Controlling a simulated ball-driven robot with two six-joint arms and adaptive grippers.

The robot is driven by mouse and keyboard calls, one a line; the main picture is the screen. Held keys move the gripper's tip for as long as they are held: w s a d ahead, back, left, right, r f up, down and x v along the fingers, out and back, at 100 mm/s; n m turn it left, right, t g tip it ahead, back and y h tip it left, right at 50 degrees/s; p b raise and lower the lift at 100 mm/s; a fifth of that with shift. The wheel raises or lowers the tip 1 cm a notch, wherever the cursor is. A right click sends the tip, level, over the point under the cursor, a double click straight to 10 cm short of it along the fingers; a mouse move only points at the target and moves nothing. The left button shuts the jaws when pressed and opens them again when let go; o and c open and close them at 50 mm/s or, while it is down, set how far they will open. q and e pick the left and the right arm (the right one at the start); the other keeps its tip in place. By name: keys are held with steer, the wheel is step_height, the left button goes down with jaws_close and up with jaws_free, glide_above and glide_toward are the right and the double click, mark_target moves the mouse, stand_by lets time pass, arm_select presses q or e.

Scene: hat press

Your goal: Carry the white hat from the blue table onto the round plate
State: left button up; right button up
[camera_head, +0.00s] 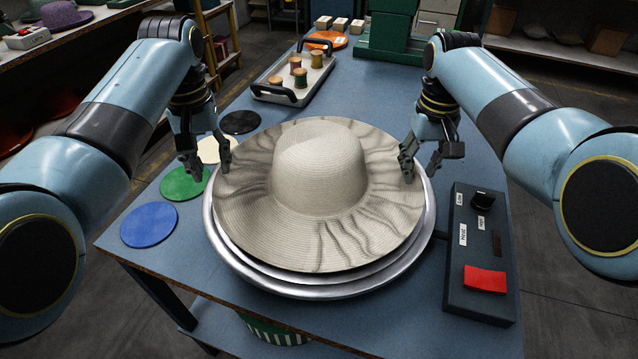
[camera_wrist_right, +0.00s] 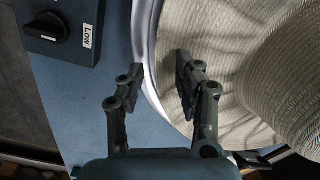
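The white hat (camera_head: 318,170), with a wide wrinkled brim, lies crown up over the round metal plate (camera_head: 300,286), covering most of it. The plate's rim shows at the front and right. My left gripper (camera_head: 207,168) is at the brim's left edge, its fingers apart. My right gripper (camera_head: 421,170) is at the brim's right edge. In the right wrist view its fingers (camera_wrist_right: 160,72) are spread, one over the brim (camera_wrist_right: 205,50) and one outside it, beside the plate's rim (camera_wrist_right: 150,45). Whether either gripper touches the brim cannot be told.
A control box (camera_head: 480,250) with a knob and a red button (camera_head: 484,279) stands right of the plate. Blue (camera_head: 149,225), green (camera_head: 184,184), cream and black discs lie on the left. A spool tray (camera_head: 290,92) and green machine base (camera_head: 392,45) stand behind on the blue table (camera_head: 370,90).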

steer(key=shift+r, duration=0.15)
arm_select(q)
step_height(320, 180, up, 9)
arm_select(e)
step_height(320, 180, up, 12)
stand_by(0.3)
arm_select(q)
steer(key=shift+s+f, duration=0.1)
steer(key=shift+f, duration=0.05)
arm_select(e)
steer(key=shift+s+f, duration=0.1)
steer(key=shift+f, duration=0.1)
